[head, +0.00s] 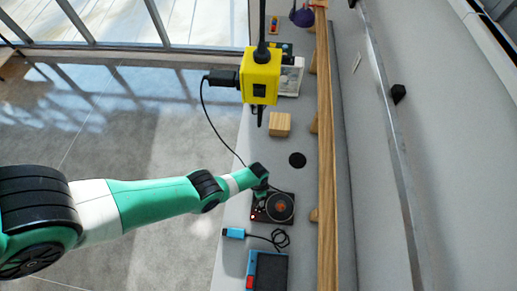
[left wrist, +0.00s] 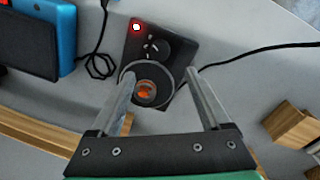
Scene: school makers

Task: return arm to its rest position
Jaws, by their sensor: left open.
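My left arm, green and white, reaches in from the left in the head view. My left gripper (head: 262,186) is over the near side of a small black device with a round plate (head: 281,208). In the left wrist view the two grey fingers (left wrist: 160,74) are spread apart with nothing held between them. The device (left wrist: 172,50) shows there beyond and between the fingertips, with a lit red light and an orange centre on its round plate. Whether the fingers touch it is unclear. My right gripper is not in view.
A yellow box (head: 261,78) hangs on a black cable above the table, with a plug and lead. A wooden block (head: 280,124), a black disc (head: 297,160) and a blue-edged dark case (head: 268,270) lie on the table. A long wooden rail (head: 326,150) borders its right side.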

